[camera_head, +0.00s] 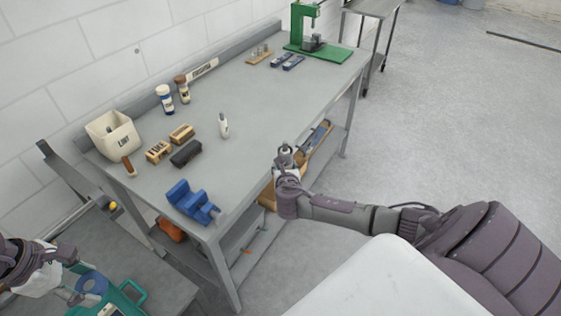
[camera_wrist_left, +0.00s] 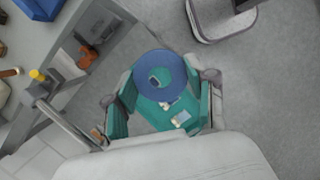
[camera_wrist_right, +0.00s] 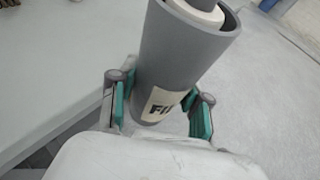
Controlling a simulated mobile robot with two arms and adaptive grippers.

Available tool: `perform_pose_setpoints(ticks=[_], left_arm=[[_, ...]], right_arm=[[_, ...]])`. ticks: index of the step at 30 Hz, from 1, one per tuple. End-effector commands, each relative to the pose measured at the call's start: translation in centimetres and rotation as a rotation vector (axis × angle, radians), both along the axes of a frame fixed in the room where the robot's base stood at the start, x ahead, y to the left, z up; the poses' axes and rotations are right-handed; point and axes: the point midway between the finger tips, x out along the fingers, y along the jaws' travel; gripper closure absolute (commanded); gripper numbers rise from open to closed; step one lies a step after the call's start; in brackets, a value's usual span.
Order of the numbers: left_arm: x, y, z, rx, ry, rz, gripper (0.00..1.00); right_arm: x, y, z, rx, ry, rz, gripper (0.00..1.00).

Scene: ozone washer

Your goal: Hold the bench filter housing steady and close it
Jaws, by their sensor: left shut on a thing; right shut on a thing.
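The filter housing is a grey cylinder (camera_wrist_right: 185,55) with a partly visible label, seen large in the right wrist view. Its end facing up shows a white part (camera_wrist_right: 200,12) inside. My right gripper (camera_wrist_right: 160,108) is shut around it; in the head view this gripper (camera_head: 287,172) holds the housing (camera_head: 286,154) over the bench's right edge. A round blue cap (camera_wrist_left: 160,76) with a dark centre sits between the fingers of my left gripper (camera_wrist_left: 160,100). In the head view the left gripper (camera_head: 68,284) and the cap (camera_head: 91,286) are at the lower left, well apart from the housing.
The bench (camera_head: 250,110) carries a blue cradle (camera_head: 190,202), a LINT bin (camera_head: 113,134), wooden blocks (camera_head: 181,133), a small white bottle (camera_head: 223,125) and a green press (camera_head: 318,40). The bench middle is mostly clear.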

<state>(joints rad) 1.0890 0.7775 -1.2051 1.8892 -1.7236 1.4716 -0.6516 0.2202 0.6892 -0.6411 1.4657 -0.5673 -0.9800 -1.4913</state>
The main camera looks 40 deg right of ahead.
Motion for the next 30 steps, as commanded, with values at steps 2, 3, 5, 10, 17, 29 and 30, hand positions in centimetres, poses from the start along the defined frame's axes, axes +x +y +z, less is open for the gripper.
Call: perform_pose_setpoints(ticks=[2,3,5,10,17,29,30], left_arm=[[0.01,-0.03,0.11,0.000,0.000,0.000,0.63],[0.01,-0.03,0.12,0.000,0.000,-0.001,0.63],[0.01,-0.04,0.13,0.000,0.000,-0.001,0.63],[0.01,-0.03,0.12,0.000,0.000,0.000,0.63],[0.01,-0.02,0.12,0.000,0.000,0.000,0.63],[0.00,-0.01,0.12,0.000,0.000,0.000,0.63],[0.00,-0.01,0.12,0.000,0.000,0.000,0.63]], right_arm=[[0.05,-0.29,0.16,-0.002,-0.002,-0.001,0.98],[0.04,-0.34,0.14,-0.002,-0.002,-0.001,0.98],[0.05,-0.39,0.13,-0.002,-0.002,0.000,0.98],[0.04,-0.39,0.10,-0.001,-0.002,0.000,0.98],[0.04,-0.35,0.09,-0.001,-0.002,0.000,0.62],[0.05,-0.32,0.09,0.000,-0.002,0.001,1.00],[0.05,-0.32,0.09,0.000,-0.002,0.001,1.00]])
